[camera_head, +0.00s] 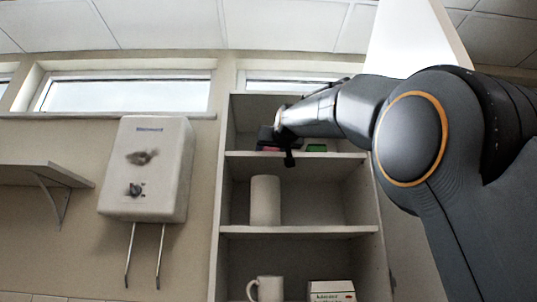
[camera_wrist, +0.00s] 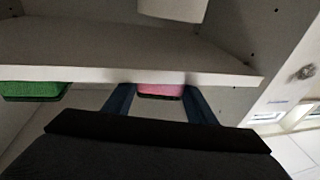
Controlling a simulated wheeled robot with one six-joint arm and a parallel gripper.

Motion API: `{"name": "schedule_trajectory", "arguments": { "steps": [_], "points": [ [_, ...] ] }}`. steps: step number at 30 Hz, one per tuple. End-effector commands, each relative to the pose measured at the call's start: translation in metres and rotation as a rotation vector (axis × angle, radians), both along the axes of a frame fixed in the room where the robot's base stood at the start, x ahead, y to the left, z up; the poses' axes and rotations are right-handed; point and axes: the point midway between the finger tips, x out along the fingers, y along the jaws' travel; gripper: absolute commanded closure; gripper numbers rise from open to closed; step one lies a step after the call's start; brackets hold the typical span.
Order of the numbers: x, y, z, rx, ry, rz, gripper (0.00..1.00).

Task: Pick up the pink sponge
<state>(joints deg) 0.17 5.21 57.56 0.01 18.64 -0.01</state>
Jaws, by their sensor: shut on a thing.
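The pink sponge (camera_wrist: 161,90) shows in the wrist view between the two blue-grey fingers of my gripper (camera_wrist: 160,97), which are shut on it. It is at the edge of a pale shelf board. In the head view only a small bit of the pink sponge (camera_head: 270,149) shows on the top shelf, at my gripper (camera_head: 279,147). My gripper and wrist hide most of it. I cannot tell whether the sponge touches the shelf.
A green sponge-like block (camera_head: 316,148) lies on the same shelf to the right. A white cylinder (camera_head: 265,201) stands on the shelf below. A white mug (camera_head: 266,289) and a box (camera_head: 331,291) stand lower. A white wall heater (camera_head: 148,169) hangs left of the shelf unit.

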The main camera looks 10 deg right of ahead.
Motion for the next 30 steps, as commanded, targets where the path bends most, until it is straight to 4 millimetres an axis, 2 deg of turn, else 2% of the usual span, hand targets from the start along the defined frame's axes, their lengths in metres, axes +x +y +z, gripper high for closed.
{"name": "schedule_trajectory", "arguments": {
  "steps": [16, 30],
  "points": [
    [-0.003, 0.0, 0.007, 0.001, -0.003, 0.003, 0.7],
    [-0.003, 0.0, 0.06, 0.0, -0.002, 0.003, 0.7]
  ]
}}
